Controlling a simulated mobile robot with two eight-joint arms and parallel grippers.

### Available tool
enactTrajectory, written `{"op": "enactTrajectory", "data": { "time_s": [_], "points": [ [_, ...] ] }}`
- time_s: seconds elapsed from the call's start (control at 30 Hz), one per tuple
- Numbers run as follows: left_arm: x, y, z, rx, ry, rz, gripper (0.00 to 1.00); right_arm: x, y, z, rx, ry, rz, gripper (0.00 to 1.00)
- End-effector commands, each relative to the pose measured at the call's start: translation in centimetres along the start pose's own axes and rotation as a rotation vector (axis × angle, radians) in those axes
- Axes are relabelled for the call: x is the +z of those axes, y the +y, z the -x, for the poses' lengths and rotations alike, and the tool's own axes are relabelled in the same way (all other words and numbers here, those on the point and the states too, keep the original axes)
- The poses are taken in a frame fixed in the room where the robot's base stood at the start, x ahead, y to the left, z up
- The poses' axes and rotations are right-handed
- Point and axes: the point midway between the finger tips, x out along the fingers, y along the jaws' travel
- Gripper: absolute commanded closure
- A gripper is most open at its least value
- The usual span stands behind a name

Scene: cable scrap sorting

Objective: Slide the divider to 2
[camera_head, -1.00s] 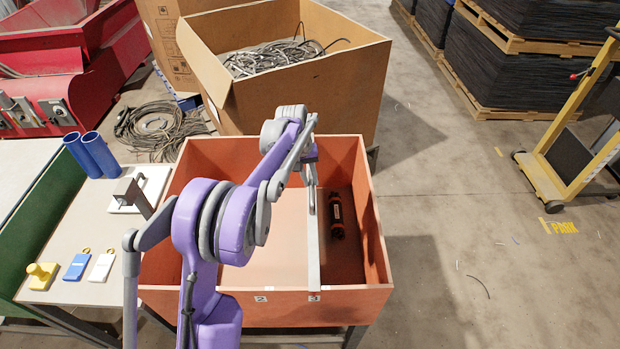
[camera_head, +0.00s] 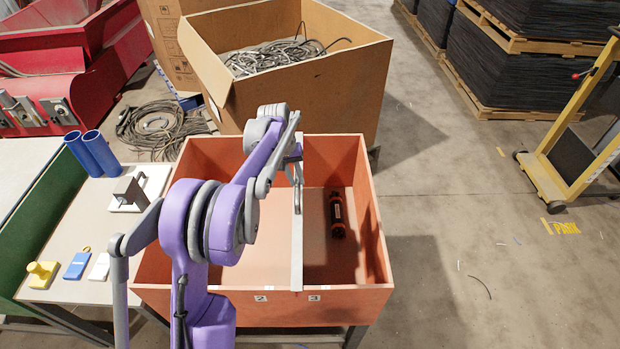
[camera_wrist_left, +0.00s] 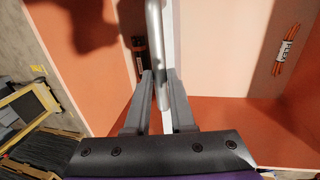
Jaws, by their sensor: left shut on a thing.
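The divider (camera_head: 297,250) is a thin pale grey panel standing across the orange bin (camera_head: 210,307) from front to back. Its front end is between the label 2 (camera_head: 261,298) and the label 3 (camera_head: 313,298), closer to 3. My left gripper (camera_head: 297,178) is over the divider, partly hidden by its own arm. In the left wrist view its fingers (camera_wrist_left: 162,100) are closed around the grey handle bar (camera_wrist_left: 154,45) on the divider's top edge. My right gripper is not in view.
A black cylinder with orange ends (camera_head: 337,214) lies right of the divider. An orange bundle (camera_wrist_left: 287,50) lies on the other side in the wrist view. A side table (camera_head: 60,220) with blue tubes (camera_head: 98,153) stands left, and a cardboard box of cable (camera_head: 310,95) behind.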

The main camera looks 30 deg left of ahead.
Motion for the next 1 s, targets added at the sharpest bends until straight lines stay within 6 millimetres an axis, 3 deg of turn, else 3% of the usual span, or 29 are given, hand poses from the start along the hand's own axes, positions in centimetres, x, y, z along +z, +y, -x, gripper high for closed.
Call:
{"op": "enactTrajectory", "data": {
  "time_s": [0.03, 0.1, 0.3, 0.43, 0.73, 0.77, 0.8, 0.9, 1.0],
  "points": [
    [-0.1, -2.1, 0.4, -0.005, 0.004, 0.011, 1.0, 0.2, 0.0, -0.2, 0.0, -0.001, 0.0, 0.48],
    [-0.1, -4.2, 0.8, -0.005, 0.005, 0.01, 1.0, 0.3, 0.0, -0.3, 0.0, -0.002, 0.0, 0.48],
    [-0.1, -8.3, 1.6, -0.005, 0.004, 0.006, 1.0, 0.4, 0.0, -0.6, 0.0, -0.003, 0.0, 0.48],
    [0.0, -9.3, 1.9, -0.004, 0.004, 0.003, 1.0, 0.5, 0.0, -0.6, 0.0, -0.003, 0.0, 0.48],
    [0.0, -9.3, 1.9, -0.003, 0.004, 0.002, 1.0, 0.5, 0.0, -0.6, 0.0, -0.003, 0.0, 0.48],
    [0.0, -9.3, 1.9, -0.003, 0.004, 0.002, 0.72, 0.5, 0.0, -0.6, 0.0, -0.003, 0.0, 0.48],
    [0.0, -9.3, 1.9, -0.003, 0.004, 0.002, 0.65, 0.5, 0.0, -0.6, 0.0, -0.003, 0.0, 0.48],
    [0.0, -9.2, 1.9, -0.003, 0.003, 0.002, 0.48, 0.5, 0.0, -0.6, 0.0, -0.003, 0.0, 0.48],
    [0.0, -9.2, 1.9, -0.003, 0.003, 0.002, 0.48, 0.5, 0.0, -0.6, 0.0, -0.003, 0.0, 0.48]
  ]
}}
